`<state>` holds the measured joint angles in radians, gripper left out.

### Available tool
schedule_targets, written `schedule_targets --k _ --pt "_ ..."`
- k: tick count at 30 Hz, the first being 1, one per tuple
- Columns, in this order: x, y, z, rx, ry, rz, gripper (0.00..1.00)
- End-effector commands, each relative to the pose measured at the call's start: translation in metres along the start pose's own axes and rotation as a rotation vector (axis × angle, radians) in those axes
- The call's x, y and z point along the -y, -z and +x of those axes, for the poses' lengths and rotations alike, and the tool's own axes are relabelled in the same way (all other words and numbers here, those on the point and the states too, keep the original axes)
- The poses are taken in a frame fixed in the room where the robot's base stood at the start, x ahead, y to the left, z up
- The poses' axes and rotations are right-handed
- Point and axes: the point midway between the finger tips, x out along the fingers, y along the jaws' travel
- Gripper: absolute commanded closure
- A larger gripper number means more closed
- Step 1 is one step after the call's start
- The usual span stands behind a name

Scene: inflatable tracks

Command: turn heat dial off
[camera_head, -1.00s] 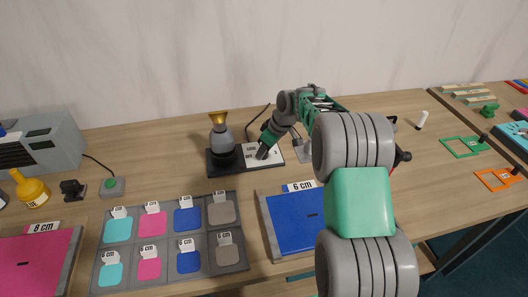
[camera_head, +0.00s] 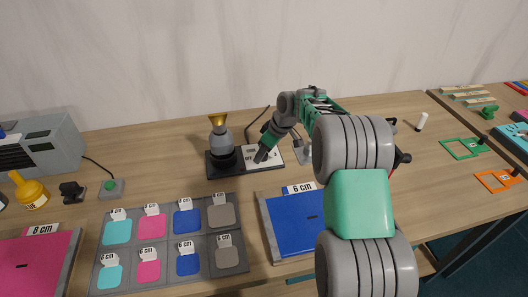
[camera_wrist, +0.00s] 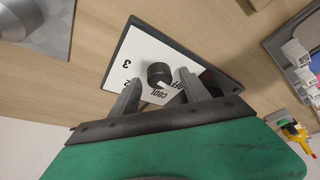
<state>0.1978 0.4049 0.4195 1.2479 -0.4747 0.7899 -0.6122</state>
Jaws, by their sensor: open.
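The heat dial (camera_wrist: 158,74) is a round black knob with a white mark on the side toward my gripper. It sits on a white panel (camera_wrist: 133,53) with the labels COOL, OFF, 2 and 3; the mark lies near the COOL and OFF labels. My gripper (camera_wrist: 160,78) is open, with one fingertip on each side of the knob and visible gaps between. In the head view my gripper (camera_head: 262,154) points down over the panel (camera_head: 275,154) and hides the knob. I cannot tell how far the fingertips are above the panel.
A grey flask-like device with a gold top (camera_head: 220,138) stands on the dark base, left of the panel. A blue board (camera_head: 290,225) and a grey tray of coloured pads (camera_head: 243,262) lie in front. A cable runs behind the panel. The wooden table is clear behind.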

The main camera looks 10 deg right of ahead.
Motion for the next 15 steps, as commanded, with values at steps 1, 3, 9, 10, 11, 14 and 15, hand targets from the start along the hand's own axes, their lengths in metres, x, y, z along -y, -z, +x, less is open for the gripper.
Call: schedule_targets --k 1,3,9,10,11,14,15 --pt "0.000 0.000 0.000 0.000 0.000 0.000 0.45" --pt "0.000 0.000 -0.002 0.000 -0.001 0.000 0.45" --pt "-0.002 0.000 -0.035 -0.003 -0.005 0.001 0.45" --pt "-0.002 0.000 -0.042 -0.002 -0.004 0.001 0.45" --pt "-0.001 0.000 -0.048 -0.003 -0.004 -0.001 0.45" --pt "-0.001 0.000 -0.066 -0.002 -0.002 0.001 0.45" --pt "-0.001 0.000 -0.070 -0.001 -0.002 0.001 0.45"
